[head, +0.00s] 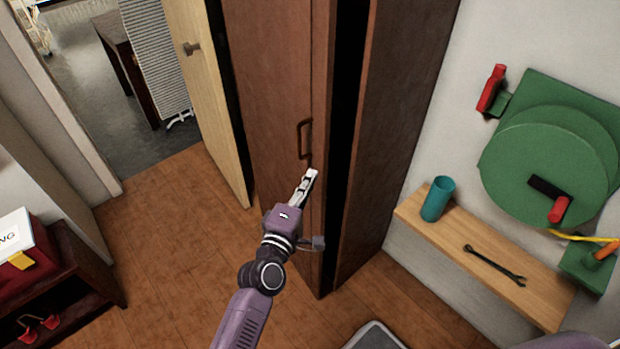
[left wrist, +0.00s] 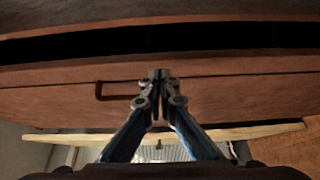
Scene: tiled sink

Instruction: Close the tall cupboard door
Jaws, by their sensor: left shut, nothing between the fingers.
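The tall cupboard (head: 398,120) is brown wood and stands in the middle of the head view. Its door (head: 268,70) stands partly open, with a dark upright gap between it and the cupboard's side. A dark bow handle (head: 304,140) is on the door; it also shows in the left wrist view (left wrist: 112,97). My left gripper (head: 312,173) is shut and empty, just below the handle and close to the door's free edge. In the left wrist view the closed fingertips (left wrist: 159,75) overlap the door edge; I cannot tell whether they touch it. My right gripper is not in view.
A pale door (head: 205,90) stands open left of the cupboard. A wooden shelf (head: 500,262) with a teal cup (head: 437,199) and a wrench (head: 494,264) is at the right, below a green hose reel (head: 545,165).

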